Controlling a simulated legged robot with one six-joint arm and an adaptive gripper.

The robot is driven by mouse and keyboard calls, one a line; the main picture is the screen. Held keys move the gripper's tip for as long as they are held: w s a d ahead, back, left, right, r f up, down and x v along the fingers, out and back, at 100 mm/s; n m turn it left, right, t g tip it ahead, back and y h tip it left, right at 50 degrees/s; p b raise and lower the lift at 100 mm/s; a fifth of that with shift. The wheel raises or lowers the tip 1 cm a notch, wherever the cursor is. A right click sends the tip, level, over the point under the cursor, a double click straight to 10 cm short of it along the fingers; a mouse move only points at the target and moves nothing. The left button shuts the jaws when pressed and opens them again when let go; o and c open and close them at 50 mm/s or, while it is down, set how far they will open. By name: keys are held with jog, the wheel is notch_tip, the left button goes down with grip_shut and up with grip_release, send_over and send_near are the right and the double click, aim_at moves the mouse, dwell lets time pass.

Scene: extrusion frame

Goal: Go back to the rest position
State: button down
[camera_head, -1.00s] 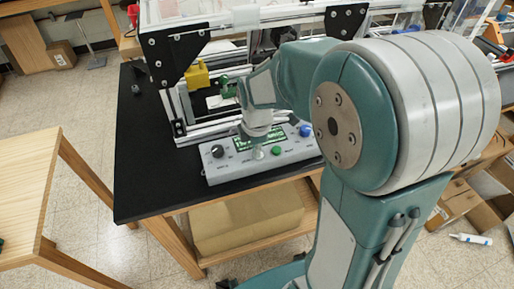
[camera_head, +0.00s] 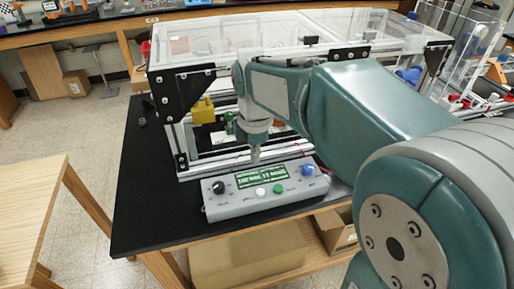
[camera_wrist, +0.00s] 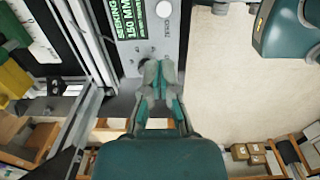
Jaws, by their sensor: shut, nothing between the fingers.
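My gripper (camera_head: 255,154) hangs fingertips down just behind the control box, apart from the frame's posts. In the wrist view my gripper (camera_wrist: 160,70) is shut, with its fingertips together and nothing between them. The grey control box (camera_head: 235,207) sits on the black table, with a green display (camera_head: 261,176), a black knob, a white button, a green button and a blue knob. The control box (camera_wrist: 172,45) also shows in the wrist view, at the top beyond the fingertips.
The extrusion frame (camera_head: 188,141) with clear panels stands behind the box, close to my arm. A yellow part (camera_head: 203,111) is inside it. The black tabletop (camera_head: 147,195) is bare at the left. A wooden table (camera_head: 25,200) stands at far left, with floor between.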

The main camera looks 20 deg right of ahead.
jog(key=s+d+r+m+t, duration=0.1)
jog(key=s+m+t, duration=0.4)
jog(key=s+m, duration=1)
jog(key=d+m, duration=0.1)
jog(key=m, duration=0.2)
jog(key=shift+s+r, duration=0.3)
jog(key=shift+s, duration=0.05)
jog(key=shift+d, duration=0.15)
dwell(3.3)
